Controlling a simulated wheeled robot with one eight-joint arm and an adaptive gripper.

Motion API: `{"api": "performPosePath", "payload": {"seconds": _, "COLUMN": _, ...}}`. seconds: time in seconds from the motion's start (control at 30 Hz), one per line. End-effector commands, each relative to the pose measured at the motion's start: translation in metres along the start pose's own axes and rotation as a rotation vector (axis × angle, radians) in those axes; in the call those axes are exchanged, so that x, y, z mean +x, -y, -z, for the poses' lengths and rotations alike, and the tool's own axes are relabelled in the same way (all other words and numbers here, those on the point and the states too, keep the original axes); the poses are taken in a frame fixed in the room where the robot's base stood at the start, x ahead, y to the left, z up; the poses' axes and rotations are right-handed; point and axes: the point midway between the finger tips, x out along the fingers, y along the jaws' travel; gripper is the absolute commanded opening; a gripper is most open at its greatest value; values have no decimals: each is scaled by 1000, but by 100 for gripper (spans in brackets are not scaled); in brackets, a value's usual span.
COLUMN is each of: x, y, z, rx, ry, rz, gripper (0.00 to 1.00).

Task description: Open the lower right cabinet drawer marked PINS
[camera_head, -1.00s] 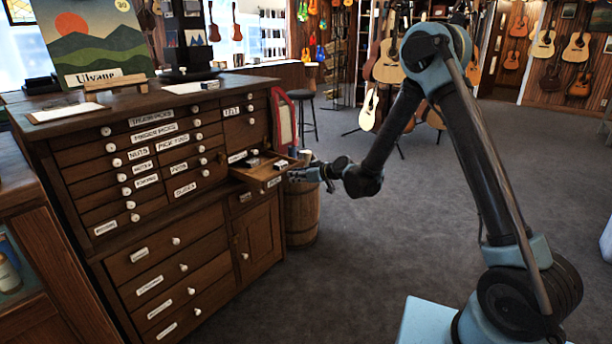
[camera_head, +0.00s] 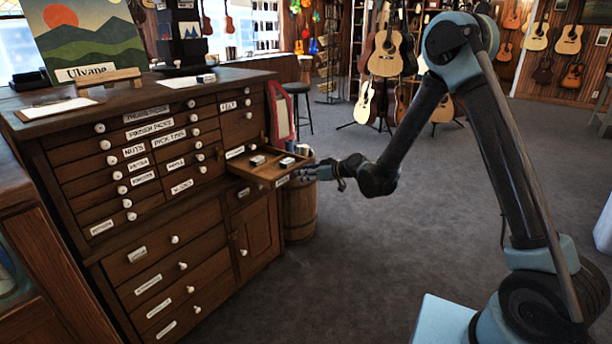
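The dark wooden cabinet (camera_head: 150,190) with rows of labelled drawers and white knobs stands at the left. One drawer (camera_head: 266,172) in its right column is pulled out, and two small boxes (camera_head: 257,160) (camera_head: 287,161) lie inside it. A small white label (camera_head: 282,182) is on the drawer's front; its words are too small to read. My gripper (camera_head: 310,173) is at the outer front of this drawer, close to or touching it. The drawer's knob is hidden, and the fingers are too small to tell whether they are closed on it.
A wooden barrel (camera_head: 300,212) stands on the floor right behind the open drawer. A black stool (camera_head: 297,90) is farther back. Guitars on stands (camera_head: 386,60) are at the back. The grey carpet (camera_head: 370,270) in front and to the right is clear.

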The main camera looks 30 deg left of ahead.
Motion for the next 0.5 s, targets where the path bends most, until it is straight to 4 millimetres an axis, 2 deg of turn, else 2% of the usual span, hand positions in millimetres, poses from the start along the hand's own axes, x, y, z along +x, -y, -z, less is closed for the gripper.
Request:
{"api": "performPosePath", "payload": {"seconds": 0.33, "x": 0, "y": 2, "z": 0, "rx": -1, "ry": 1, "rz": 3, "gripper": 42}}
{"api": "performPosePath", "payload": {"seconds": 0.5, "x": -13, "y": 2, "z": 0, "rx": 0, "ry": 1, "rz": 2, "gripper": 42}}
